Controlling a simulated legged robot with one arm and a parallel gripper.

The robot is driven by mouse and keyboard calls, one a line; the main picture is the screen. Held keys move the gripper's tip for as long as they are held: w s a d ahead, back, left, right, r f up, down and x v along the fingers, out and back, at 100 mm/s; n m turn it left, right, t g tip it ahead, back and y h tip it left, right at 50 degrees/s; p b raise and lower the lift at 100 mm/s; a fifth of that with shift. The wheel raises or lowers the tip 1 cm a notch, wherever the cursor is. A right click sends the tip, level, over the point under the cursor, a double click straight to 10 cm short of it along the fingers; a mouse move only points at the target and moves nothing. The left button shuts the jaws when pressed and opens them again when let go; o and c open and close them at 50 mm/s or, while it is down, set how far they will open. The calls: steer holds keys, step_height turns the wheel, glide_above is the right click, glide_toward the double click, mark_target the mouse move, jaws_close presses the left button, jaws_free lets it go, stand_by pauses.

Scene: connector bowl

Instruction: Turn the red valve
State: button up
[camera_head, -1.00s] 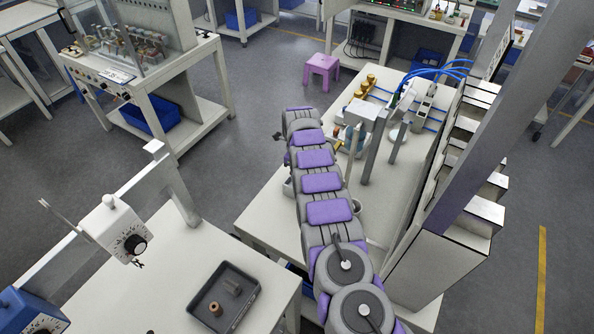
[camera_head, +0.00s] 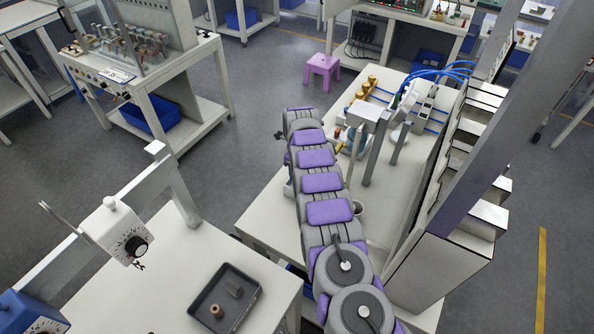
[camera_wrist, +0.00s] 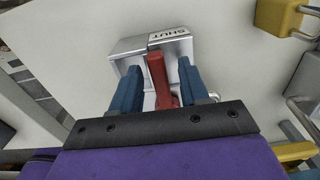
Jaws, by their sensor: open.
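In the wrist view, the red valve handle (camera_wrist: 158,78) runs between the two blue fingers of my gripper (camera_wrist: 160,84). The fingers are open, one on each side of the handle, with a gap visible on both sides. Behind it is a metal block (camera_wrist: 175,45) with a "SHUT" label. The lower end of the handle is hidden by my gripper's dark bar. In the head view, my arm reaches forward over the bench, and the valve and my fingers cannot be made out.
A yellow block (camera_wrist: 278,18) and a metal loop stand to the right in the wrist view. In the head view, the white bench (camera_head: 265,222) carries brass fittings, blue hoses and posts right of my arm. A grey tray (camera_head: 247,268) lies on the nearer table.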

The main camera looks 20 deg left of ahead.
steer(key=shift+d+r, duration=0.1)
steer(key=shift+r, duration=0.25)
step_height(320, 180, up, 17)
steer(key=p, duration=0.5)
steer(key=shift+w+f+p, duration=0.15)
steer(key=shift+p, duration=0.2)
steer(key=shift+a+f, duration=0.1)
steer(key=shift+a, duration=0.1)
